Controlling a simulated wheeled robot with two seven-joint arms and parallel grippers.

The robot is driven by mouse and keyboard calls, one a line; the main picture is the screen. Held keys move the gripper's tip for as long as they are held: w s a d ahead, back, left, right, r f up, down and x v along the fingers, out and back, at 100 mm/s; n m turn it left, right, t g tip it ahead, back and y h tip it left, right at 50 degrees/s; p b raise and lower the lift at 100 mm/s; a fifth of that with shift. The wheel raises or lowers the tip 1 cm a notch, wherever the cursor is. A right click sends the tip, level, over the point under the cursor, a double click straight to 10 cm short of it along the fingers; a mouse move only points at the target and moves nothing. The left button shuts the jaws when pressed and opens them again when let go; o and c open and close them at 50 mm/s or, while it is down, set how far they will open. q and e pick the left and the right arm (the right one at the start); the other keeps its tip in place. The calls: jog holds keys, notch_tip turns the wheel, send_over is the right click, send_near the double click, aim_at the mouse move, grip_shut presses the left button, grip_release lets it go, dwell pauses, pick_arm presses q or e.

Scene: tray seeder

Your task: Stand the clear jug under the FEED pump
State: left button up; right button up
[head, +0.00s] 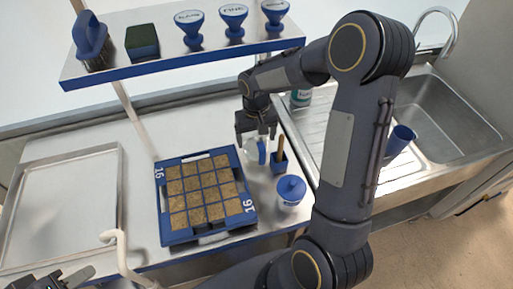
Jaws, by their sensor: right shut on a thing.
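The clear jug (250,151) with a blue handle is at the back of the bench, just beyond the right part of the seed tray. My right gripper (259,133) reaches down over it from above and is shut on it; the fingers hide part of its top. I cannot tell if the jug touches the bench. My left gripper (66,279) shows only in part at the bottom left corner, far from the jug; its jaw opening is unclear. No FEED label is readable. A white curved spout (118,246) rises near the front left; I cannot tell if it is the pump.
A blue tray of brown cells (165,218) sits mid-bench. A blue holder (280,166) and a blue-lidded white jar (291,193) stand close right of the jug. A metal tray (111,192) lies left. A shelf (160,66) hangs above; a sink (450,115) is right.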

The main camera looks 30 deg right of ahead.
notch_tip(320, 180, down, 4)
jog(key=b, duration=0.3)
jog(key=shift+f, duration=0.25)
jog(key=shift+r, duration=0.1)
jog(key=o, duration=0.7)
jog(key=shift+f, duration=0.25)
jog(key=o, duration=0.4)
jog(key=shift+r, duration=0.1)
